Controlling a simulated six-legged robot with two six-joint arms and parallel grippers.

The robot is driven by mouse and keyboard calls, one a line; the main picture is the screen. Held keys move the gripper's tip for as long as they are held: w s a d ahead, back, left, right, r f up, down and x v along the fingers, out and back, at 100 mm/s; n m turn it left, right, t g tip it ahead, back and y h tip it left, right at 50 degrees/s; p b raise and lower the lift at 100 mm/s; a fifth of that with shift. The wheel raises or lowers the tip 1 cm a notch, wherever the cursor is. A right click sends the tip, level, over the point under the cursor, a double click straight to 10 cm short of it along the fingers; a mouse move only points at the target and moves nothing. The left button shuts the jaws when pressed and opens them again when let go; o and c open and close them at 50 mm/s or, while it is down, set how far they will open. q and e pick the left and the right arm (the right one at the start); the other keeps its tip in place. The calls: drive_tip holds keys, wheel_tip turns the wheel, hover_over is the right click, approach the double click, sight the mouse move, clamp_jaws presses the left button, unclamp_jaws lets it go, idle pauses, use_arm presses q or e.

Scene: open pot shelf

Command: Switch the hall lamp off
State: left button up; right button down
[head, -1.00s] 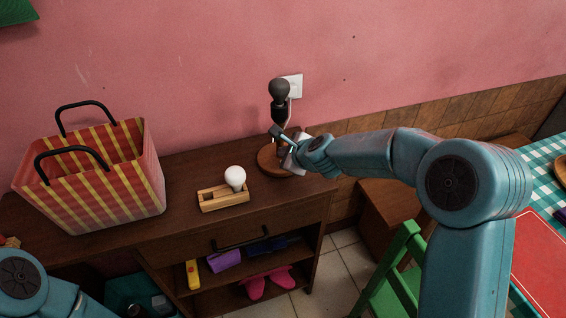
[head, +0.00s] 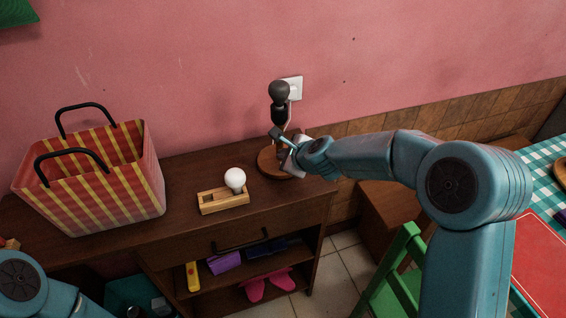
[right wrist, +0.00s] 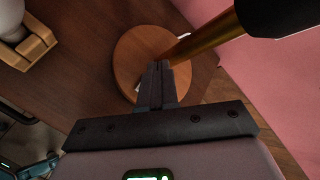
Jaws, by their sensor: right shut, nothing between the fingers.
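The hall lamp stands upright on the dresser against the pink wall, with a dark grey bulb (head: 279,91) that looks unlit, a black socket and a round wooden base (head: 268,164). My right gripper (head: 277,135) is at the lamp, just above its base, and partly hides the stem. In the right wrist view the shut fingers (right wrist: 158,68) point over the round base (right wrist: 142,45), beside the brass stem (right wrist: 205,38). Nothing shows between them. I cannot tell whether they touch the base or a switch. My left gripper is out of view.
A white bulb (head: 235,179) sits in a wooden holder (head: 224,203) left of the lamp. A striped basket (head: 90,185) stands at the dresser's left end. A wall socket (head: 293,88) is behind the lamp. A green chair (head: 397,270) stands at the right.

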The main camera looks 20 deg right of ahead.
drive_tip(key=shift+f, duration=0.1)
idle(0.7)
drive_tip(key=shift+w+f+b, duration=0.1)
drive_tip(key=shift+f+b, duration=0.25)
drive_tip(key=shift+b, duration=0.05)
drive_tip(key=shift+f+b, duration=0.3)
idle(0.4)
idle(0.4)
drive_tip(key=shift+r+p, duration=0.65)
drive_tip(key=shift+r, duration=0.15)
drive_tip(key=r+p, duration=0.4)
drive_tip(key=r, duration=0.1)
drive_tip(key=shift+s+p, duration=0.35)
drive_tip(key=shift+s, duration=0.05)
drive_tip(key=shift+f, duration=0.1)
